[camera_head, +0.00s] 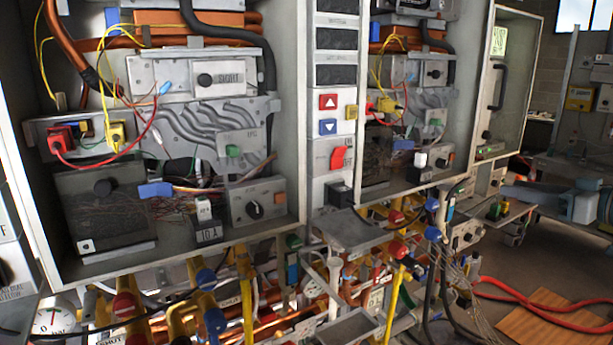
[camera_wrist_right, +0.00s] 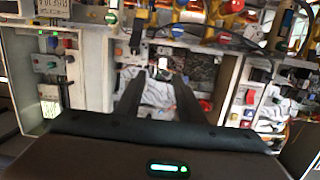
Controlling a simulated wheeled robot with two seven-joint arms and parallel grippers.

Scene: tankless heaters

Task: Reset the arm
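My right gripper (camera_wrist_right: 158,80) shows in the right wrist view. Its two dark fingers are spread apart with nothing held between them, and they point toward the heater panels. I cannot make out the right arm clearly in the head view. My left gripper is in neither view. An open heater cabinet (camera_head: 292,120) with grey modules and wiring fills the left of the head view. A second open heater (camera_head: 430,105) stands to its right.
A control strip with a red up button (camera_head: 328,101) and a blue down button (camera_head: 328,127) lies between the heaters. Pipes and yellow valves (camera_head: 395,290) crowd the space below. Red hoses (camera_head: 540,312) lie on the floor at right. A grey bench (camera_head: 560,165) stands behind.

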